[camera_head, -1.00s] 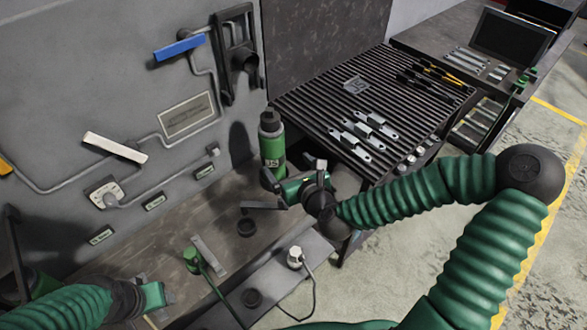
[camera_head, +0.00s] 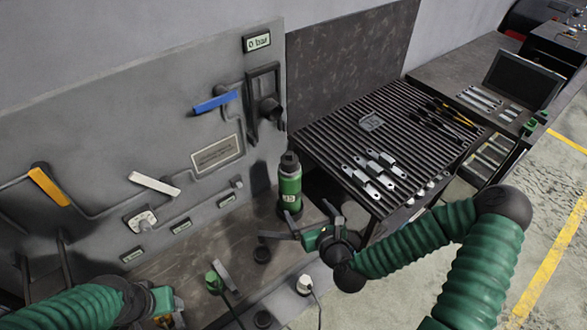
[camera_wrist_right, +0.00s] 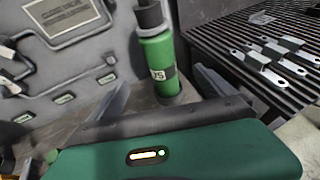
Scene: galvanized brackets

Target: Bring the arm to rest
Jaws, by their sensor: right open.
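My right gripper (camera_head: 296,222) is open and empty. It is in front of the green bottle (camera_head: 290,187), above the bench (camera_head: 185,255). In the right wrist view its two spread fingers (camera_wrist_right: 162,92) flank the lower part of the bottle (camera_wrist_right: 157,60), which stands upright beyond them with nothing gripped. My right arm (camera_head: 440,235) bends in from the right. My left gripper (camera_head: 168,303) is at the bottom left edge, partly cut off, so its fingers do not show clearly.
The grey panel (camera_head: 110,140) carries blue (camera_head: 215,102), white (camera_head: 155,184) and orange (camera_head: 48,187) levers. A ribbed rack (camera_head: 330,135) holds several metal brackets (camera_head: 375,170) and dark tools. A green plug (camera_head: 213,282) and a white connector (camera_head: 304,285) with cables stand near the front. Floor at right is clear.

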